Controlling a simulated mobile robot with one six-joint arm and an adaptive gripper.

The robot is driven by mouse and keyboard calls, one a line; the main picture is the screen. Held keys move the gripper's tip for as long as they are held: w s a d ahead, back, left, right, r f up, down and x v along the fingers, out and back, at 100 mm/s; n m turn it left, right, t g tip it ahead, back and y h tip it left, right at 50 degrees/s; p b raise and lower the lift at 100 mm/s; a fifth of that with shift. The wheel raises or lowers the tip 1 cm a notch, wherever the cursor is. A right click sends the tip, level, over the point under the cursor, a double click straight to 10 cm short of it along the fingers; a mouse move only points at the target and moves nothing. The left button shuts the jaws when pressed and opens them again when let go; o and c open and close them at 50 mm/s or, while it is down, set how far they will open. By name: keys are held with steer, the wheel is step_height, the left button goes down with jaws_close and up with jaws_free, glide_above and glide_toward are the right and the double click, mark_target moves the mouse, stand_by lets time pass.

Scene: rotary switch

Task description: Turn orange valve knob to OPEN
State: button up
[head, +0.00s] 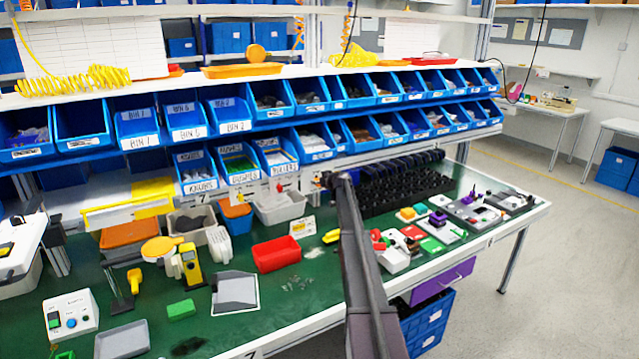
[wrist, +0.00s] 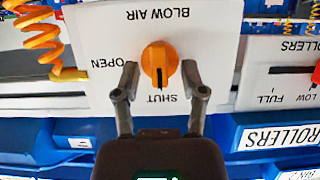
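The orange valve knob (wrist: 158,64) sits on a white panel (wrist: 105,30) in the wrist view, where the lettering appears upside down. The panel reads BLOW AIR, OPEN and SHUT. The knob's dark pointer mark faces the word SHUT, toward the bottom of the picture; OPEN is to the left. My gripper (wrist: 159,76) is open, one fingertip on each side of the knob, with small gaps visible between fingers and knob. In the head view my gripper (head: 328,180) is at the panel strip under the blue bins; the knob cannot be made out there.
A second panel marked ROLLERS, with a red lever (wrist: 315,74), is at the right in the wrist view. A coiled orange hose (wrist: 35,35) is at the left. Blue bins (head: 320,140) stand close above the strip. The green bench (head: 330,285) below holds a red bin (head: 277,254).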

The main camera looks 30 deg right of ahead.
jaws_close()
steer(key=shift+d+m+y, duration=0.1)
steer(key=shift+m+y, duration=0.2)
steer(key=shift+d+f+m+y+b, duration=0.1)
steer(key=shift+m+y+b, duration=0.15)
steer(key=shift+m+y, duration=0.25)
steer(key=shift+d+f+m+y+b, duration=0.1)
steer(key=shift+m+y+b, duration=0.15)
steer(key=shift+m, duration=0.45)
steer(key=m+t+y+b, duration=0.1)
steer(key=m+b, duration=0.1)
steer(key=m, duration=0.1)
steer(key=m+t+y+b, duration=0.1)
steer(key=m+y+b, duration=0.1)
steer(key=m+b, duration=0.1)
steer(key=f+m+t+y+b, duration=0.1)
steer(key=m+b, duration=0.1)
steer(key=m, duration=0.2)
steer(key=shift+d+y, duration=0.3)
steer(key=shift+y, duration=0.05)
steer(key=shift+r+m, duration=0.1)
steer(key=shift+m, duration=0.3)
